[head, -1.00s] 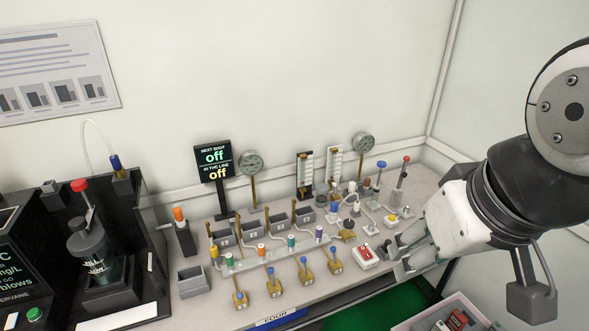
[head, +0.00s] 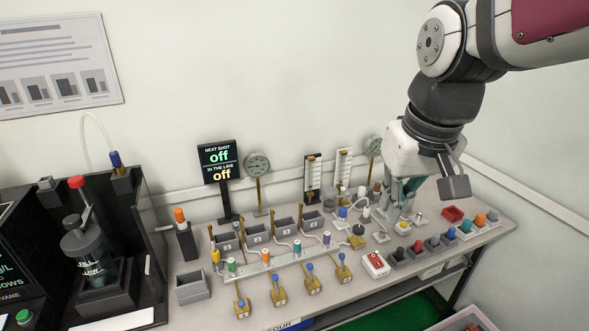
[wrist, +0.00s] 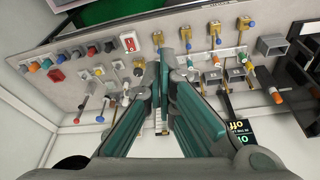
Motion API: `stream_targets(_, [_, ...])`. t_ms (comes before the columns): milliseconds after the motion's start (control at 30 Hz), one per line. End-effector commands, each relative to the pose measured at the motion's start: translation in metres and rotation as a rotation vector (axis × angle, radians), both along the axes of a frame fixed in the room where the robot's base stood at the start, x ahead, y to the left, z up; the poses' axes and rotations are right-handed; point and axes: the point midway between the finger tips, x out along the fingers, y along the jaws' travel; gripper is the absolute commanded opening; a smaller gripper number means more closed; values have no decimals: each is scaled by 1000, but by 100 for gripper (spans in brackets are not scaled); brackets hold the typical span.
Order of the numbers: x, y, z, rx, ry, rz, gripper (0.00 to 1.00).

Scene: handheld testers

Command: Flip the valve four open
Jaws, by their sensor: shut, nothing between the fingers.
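A row of several brass valves with blue-tipped levers stands along the bench front. The rightmost (head: 343,269) is nearest my gripper; others (head: 312,281), (head: 278,291) and (head: 241,305) stand to its left. Their number marks are too small to read, so I cannot tell which is four. In the wrist view, the near end of the row shows as a brass valve (wrist: 158,39) just left of my fingertips. My gripper (head: 394,214) is shut and empty, pointing down over the right half of the bench, right of the row. Its teal fingers (wrist: 173,62) fill the wrist view's middle.
A red-switch box (head: 375,263) stands right of the valves. Colored-cap parts (head: 480,220) line the bench's right. Grey bins (head: 284,227), gauges (head: 257,163) and a display reading "off" twice (head: 218,164) stand behind. A dark analyzer (head: 95,255) is at left.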

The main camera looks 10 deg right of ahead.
Motion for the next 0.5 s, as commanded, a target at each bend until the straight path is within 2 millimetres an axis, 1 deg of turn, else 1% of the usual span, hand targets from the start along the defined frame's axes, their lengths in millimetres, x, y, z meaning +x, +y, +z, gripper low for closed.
stream_targets(33, [18,1,-12,-2,22,5,0])
stream_targets(100, [39,1,-23,-5,45,10,0])
stream_targets(267, [85,2,-53,-13,97,20,0])
stream_targets(367, [113,3,-76,-21,129,27,0])
stream_targets(500, [150,4,-113,-32,174,39,0])
